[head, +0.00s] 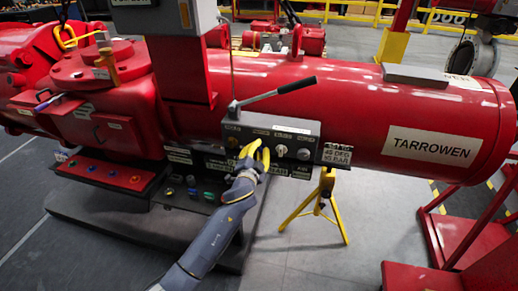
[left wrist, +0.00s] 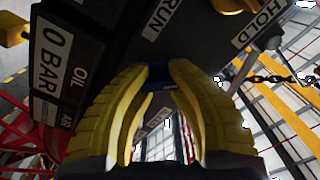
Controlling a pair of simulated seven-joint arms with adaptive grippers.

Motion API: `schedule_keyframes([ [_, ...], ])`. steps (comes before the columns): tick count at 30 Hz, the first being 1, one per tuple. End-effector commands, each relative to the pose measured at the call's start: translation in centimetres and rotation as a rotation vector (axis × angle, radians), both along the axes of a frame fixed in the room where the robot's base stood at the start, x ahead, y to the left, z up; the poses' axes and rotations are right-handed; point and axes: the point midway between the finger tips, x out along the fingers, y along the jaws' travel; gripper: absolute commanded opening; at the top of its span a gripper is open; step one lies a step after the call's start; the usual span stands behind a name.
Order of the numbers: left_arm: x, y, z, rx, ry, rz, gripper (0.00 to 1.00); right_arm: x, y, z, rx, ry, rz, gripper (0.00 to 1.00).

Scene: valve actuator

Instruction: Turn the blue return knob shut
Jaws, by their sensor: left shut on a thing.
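My left gripper (head: 258,155) has yellow fingers and reaches up to the front of the dark control panel (head: 262,124) on the red actuator. In the left wrist view, my left gripper (left wrist: 160,78) has its two fingertips closed on the blue return knob (left wrist: 158,72), of which only a small blue part shows between them. In the head view the fingers hide the blue knob. Its turned angle cannot be told. My right gripper is not in view.
To the right on the panel are a white knob (head: 281,150) and a grey knob (head: 303,154). A lever with a black grip (head: 297,86) sticks out above the panel. Below is a lower box with coloured buttons (head: 192,192). A yellow stand (head: 322,205) supports the red cylinder (head: 350,95).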

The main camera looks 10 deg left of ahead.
Motion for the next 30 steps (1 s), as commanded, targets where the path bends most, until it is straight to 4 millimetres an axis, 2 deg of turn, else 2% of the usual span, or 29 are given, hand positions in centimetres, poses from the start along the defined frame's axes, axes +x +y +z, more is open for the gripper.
schedule_keyframes([
  [8,0.17,0.08,0.14,0.103,-0.013,0.001,0.00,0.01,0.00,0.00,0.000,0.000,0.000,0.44],
  [21,0.23,0.14,0.25,0.439,-0.050,0.004,0.00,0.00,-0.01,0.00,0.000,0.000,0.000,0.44],
  [30,0.23,0.16,0.25,0.601,-0.068,0.004,0.00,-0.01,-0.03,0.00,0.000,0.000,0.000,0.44],
])
